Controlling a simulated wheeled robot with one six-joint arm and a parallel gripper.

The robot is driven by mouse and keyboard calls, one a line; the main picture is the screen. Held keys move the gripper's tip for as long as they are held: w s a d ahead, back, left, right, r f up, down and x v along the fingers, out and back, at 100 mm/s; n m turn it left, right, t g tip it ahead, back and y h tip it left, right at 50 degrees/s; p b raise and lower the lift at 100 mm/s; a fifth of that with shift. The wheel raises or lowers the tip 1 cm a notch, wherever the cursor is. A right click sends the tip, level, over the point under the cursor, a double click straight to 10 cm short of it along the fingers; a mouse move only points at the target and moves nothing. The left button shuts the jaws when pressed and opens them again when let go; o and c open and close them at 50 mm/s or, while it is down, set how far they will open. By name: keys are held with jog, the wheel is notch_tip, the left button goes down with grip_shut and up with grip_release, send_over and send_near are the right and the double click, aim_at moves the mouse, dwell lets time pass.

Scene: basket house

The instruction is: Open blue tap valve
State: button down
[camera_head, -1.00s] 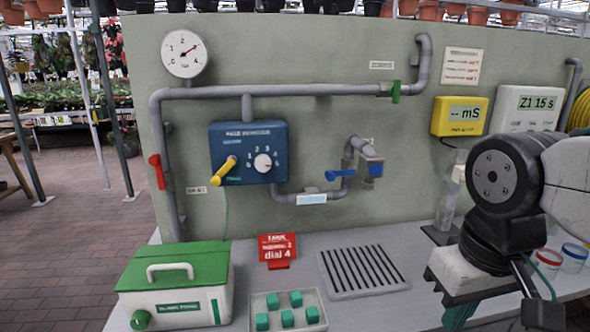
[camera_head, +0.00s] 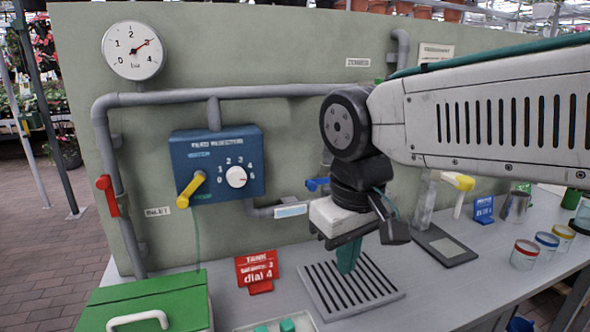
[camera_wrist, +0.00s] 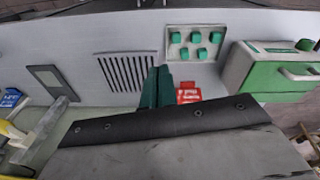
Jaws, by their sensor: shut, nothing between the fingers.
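The blue tap valve handle (camera_head: 317,184) shows only in part in the head view, to the right of the blue feed injector box (camera_head: 217,163). My arm and wrist hide the rest of the tap and its spout. My gripper (camera_head: 348,262) points down over the slotted drain grate (camera_head: 352,291), in front of and below the tap. Its green fingers are together and empty. In the wrist view the closed fingers (camera_wrist: 156,86) show beside the grate (camera_wrist: 125,72); the tap is not seen there.
A red tank sign (camera_head: 257,270) stands left of the grate. A green-lidded box (camera_head: 150,295) is at the front left. Jars with coloured lids (camera_head: 524,255) stand at the right. A red valve handle (camera_head: 108,196) is on the left pipe.

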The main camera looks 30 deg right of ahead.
jog(key=w+d+r+h, duration=0.2)
jog(key=w+r, duration=0.7)
jog(key=w, duration=0.4)
jog(key=m+g+h, duration=0.1)
jog(key=m+h, duration=0.1)
jog(key=h, duration=0.1)
send_near(310, 184)
jog(key=x, duration=0.6)
jog(key=shift+w+d+f, duration=0.1)
jog(key=shift+d+f, duration=0.15)
jog(key=shift+d, duration=0.1)
jog(key=shift+a+f, duration=0.25)
jog(key=shift+f, duration=0.4)
jog(key=shift+r, duration=0.1)
jog(key=shift+r, duration=0.8)
